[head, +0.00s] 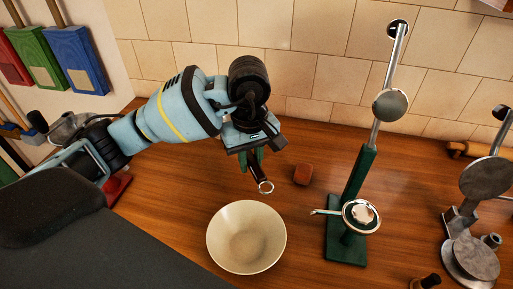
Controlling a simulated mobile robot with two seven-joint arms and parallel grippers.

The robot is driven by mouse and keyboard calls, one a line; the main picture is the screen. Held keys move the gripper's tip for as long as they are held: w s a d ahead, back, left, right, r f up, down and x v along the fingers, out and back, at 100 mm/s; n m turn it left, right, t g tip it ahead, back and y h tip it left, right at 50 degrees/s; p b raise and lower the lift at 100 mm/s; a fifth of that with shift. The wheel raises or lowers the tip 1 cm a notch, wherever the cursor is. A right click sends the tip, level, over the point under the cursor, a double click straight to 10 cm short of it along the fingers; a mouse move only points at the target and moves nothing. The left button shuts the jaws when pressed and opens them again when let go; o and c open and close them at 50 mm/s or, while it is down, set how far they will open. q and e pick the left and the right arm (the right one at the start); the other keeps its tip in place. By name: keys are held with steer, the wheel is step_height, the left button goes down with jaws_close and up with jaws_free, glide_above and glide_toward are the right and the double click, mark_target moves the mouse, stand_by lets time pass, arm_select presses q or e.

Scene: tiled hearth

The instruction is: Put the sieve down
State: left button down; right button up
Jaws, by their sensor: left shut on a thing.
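My left gripper (255,158) is shut on the sieve (264,186), at its dark handle, above the wooden counter. A small shiny metal ring shows at the lower end of the handle. The rest of the sieve is hidden by the gripper or too small to make out. The ring is just above and beyond the rim of a cream bowl (214,240) in the picture, and I cannot tell its height. The bowl looks empty. My right gripper is not in view.
A green stand with metal parts (345,240) rises right of the bowl. A grey metal device (475,258) and a rolling pin (465,149) are farther right. Bare counter (180,200) lies left of the bowl.

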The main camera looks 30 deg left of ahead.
arm_select(q)
steer(key=m, duration=0.2)
steer(key=s+m, duration=0.1)
steer(key=m, duration=0.3)
steer(key=shift+s+d+r, duration=0.3)
steer(key=shift+s+r, duration=0.05)
steer(key=shift+s, duration=0.05)
steer(key=m, duration=0.2)
steer(key=s+m, duration=0.1)
steer(key=m, duration=0.1)
steer(key=shift+s+d+r, duration=0.1)
steer(key=shift+s+d, duration=0.05)
steer(key=shift+s, duration=0.1)
